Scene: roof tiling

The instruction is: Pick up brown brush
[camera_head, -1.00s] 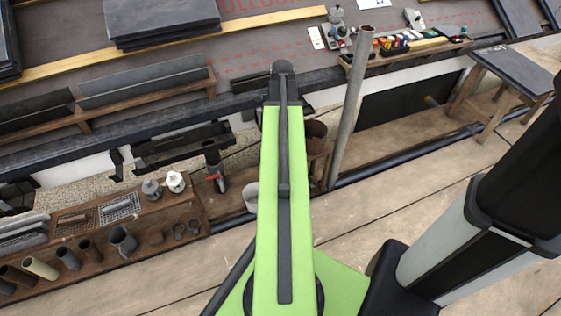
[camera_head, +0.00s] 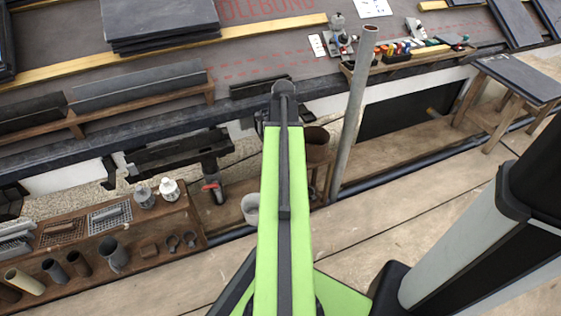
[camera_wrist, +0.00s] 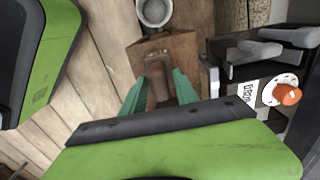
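In the wrist view, my gripper (camera_wrist: 159,77) shows as two teal fingers set apart, pointing at a brown wooden surface. A rounded brown piece (camera_wrist: 158,90) shows between the fingers; it may be the brown brush, but its shape is partly hidden. I cannot tell whether the fingers touch it. In the head view my green arm hides the gripper, and I cannot make out the brush there.
A grey-white bucket (camera_head: 250,208) stands left of my arm and a brown bucket-like container (camera_head: 317,147) right of it. A grey pole (camera_head: 354,110) rises close by. A wooden shelf (camera_head: 193,241) with pipes and jars is at lower left.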

